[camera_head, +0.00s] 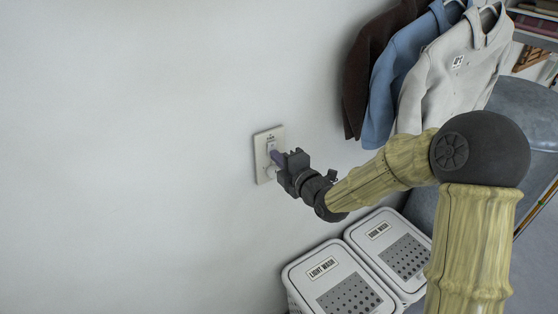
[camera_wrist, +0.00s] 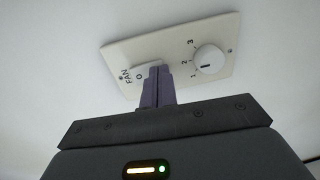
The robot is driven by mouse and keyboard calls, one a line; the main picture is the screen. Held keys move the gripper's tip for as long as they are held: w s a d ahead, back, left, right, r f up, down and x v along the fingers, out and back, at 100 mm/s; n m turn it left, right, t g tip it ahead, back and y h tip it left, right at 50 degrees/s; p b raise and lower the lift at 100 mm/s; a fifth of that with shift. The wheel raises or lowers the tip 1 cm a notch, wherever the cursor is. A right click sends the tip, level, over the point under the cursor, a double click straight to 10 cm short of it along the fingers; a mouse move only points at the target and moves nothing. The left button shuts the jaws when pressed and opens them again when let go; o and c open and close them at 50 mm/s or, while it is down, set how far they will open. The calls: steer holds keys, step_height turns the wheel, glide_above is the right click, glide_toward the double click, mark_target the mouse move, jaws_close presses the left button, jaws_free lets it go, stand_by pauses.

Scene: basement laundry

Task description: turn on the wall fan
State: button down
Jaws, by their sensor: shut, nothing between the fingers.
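A cream wall plate (camera_head: 264,168) is fixed to the white wall. In the wrist view the plate (camera_wrist: 119,53) carries the word FAN, a white rocker switch (camera_wrist: 145,68) with an "O" mark, and a round knob (camera_wrist: 209,59) with a dark pointer line and the numbers 1, 2, 3. My gripper (camera_wrist: 158,72) is shut and empty, its purple fingertips over the rocker and partly hiding it. I cannot tell if they touch it or which way it is tipped. My gripper (camera_head: 276,157) reaches the plate from the right in the head view. The fan itself is not in view.
Two white hampers, LIGHT WASH (camera_head: 322,270) and DARK WASH (camera_head: 379,231), stand below my arm. A brown, a blue (camera_head: 386,88) and a grey shirt (camera_head: 452,75) hang to the right. The wall left of the plate is bare.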

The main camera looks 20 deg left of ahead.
steer(key=f+b+v, duration=0.3)
steer(key=b+v, duration=0.3)
steer(key=v, duration=0.7)
steer(key=shift+s+d, duration=0.3)
steer(key=shift+d, duration=0.1)
steer(key=d+f+m+g+h, duration=0.1)
steer(key=d+f+m+h, duration=0.4)
steer(key=d+m, duration=0.2)
steer(key=d+f+m+g+h, duration=0.1)
steer(key=d+f+m+h, duration=0.35)
steer(key=d+m, duration=0.25)
steer(key=s+d+f+m+g+h, duration=0.3)
steer(key=s+d+m+g, duration=0.3)
steer(key=s+d+m, duration=0.3)
steer(key=s+m, duration=0.3)
steer(key=m, duration=0.2)
steer(key=shift+f+g, duration=0.3)
steer(key=shift+f, duration=0.1)
steer(key=shift+d, duration=0.15)
